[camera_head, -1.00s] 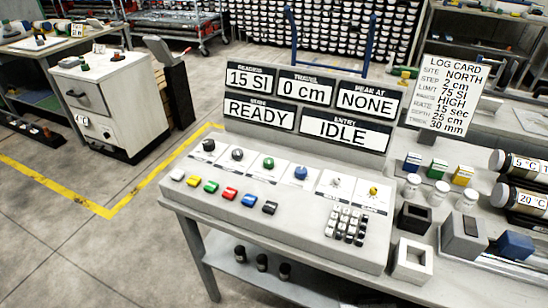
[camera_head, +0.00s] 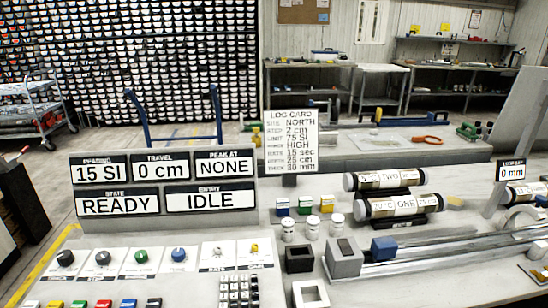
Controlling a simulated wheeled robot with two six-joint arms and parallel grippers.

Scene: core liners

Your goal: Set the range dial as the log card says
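The log card (camera_head: 291,140) stands upright behind the console and reads SITE NORTH, STEP 2 cm, LIMIT 75 SI, a partly unclear line ending in HIGH, and 15 sec, 25 cm and 30 mm below. The console has a row of dials: black (camera_head: 65,258), dark grey (camera_head: 102,257), green (camera_head: 140,255), blue (camera_head: 178,254), white (camera_head: 217,252) and yellow (camera_head: 254,248). Their labels are too small to read surely, so I cannot tell which is the range dial or its setting. The display board (camera_head: 162,184) shows 15 SI, 0 cm, NONE, READY and IDLE. Neither gripper is in view.
A keypad (camera_head: 239,290) and coloured buttons (camera_head: 103,303) lie in front of the dials. To the right are small coloured blocks (camera_head: 305,205), white jars (camera_head: 288,230), a black open box (camera_head: 299,259), labelled cylinders (camera_head: 400,205) and a rail (camera_head: 440,247).

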